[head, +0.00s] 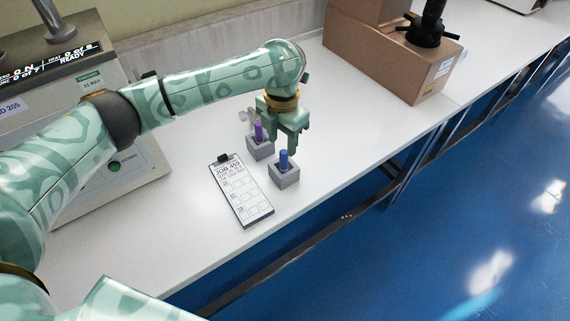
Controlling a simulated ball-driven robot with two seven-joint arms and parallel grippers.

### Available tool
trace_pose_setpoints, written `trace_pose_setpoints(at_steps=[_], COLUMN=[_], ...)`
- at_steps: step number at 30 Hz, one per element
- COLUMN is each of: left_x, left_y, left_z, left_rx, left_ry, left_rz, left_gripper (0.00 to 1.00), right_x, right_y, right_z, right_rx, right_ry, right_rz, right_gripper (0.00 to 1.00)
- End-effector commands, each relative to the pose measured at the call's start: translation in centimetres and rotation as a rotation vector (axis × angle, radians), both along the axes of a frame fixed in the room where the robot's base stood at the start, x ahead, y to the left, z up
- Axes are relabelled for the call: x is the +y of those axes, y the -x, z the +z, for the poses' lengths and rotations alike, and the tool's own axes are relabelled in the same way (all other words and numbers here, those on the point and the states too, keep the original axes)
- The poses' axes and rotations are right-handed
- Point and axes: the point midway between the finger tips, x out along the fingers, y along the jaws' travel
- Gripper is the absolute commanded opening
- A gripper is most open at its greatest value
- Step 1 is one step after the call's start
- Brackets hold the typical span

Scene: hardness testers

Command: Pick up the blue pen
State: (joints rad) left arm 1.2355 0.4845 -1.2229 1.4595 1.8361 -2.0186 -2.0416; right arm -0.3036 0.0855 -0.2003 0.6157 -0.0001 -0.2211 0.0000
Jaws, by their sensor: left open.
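The blue pen (284,158) stands upright in a small grey holder (284,177) near the front edge of the white bench. A purple pen (258,131) stands in a second grey holder (260,148) just behind and to the left. My left gripper (292,146) points down and is open, directly above the blue pen. Its fingers are close to the pen's top; I cannot tell whether they touch it. My right gripper is not in view.
A clipboard (240,190) with a job sheet lies left of the holders. A hardness tester (95,110) stands at the left. Cardboard boxes (390,55) and a black device (428,32) are at the back right. The bench right of the holders is clear.

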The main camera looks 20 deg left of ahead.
Motion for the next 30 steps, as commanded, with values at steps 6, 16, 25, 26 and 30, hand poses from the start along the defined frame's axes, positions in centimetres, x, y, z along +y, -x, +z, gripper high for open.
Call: trace_pose_setpoints(at_steps=[6, 16, 25, 26, 30], left_x=[-0.1, -0.5, -0.5, -0.5, -0.5], left_y=[0.0, 0.1, 0.1, 0.1, 0.1], left_z=[-1.6, -6.3, -6.0, -6.0, -6.0], left_rx=[0.0, 0.001, -0.004, -0.004, -0.003], left_ry=[0.001, 0.0, 0.0, 0.0, -0.001], left_rz=[-0.001, -0.001, -0.001, -0.001, -0.001], left_gripper=[0.45, 0.45, 0.17, 0.09, 0.0], right_x=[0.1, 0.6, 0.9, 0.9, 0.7], right_y=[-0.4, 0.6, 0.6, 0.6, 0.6], right_z=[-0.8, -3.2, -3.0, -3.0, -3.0], right_rx=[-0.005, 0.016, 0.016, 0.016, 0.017], right_ry=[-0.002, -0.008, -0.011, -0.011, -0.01], right_rz=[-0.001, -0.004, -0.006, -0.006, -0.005], right_gripper=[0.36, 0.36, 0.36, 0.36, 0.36])
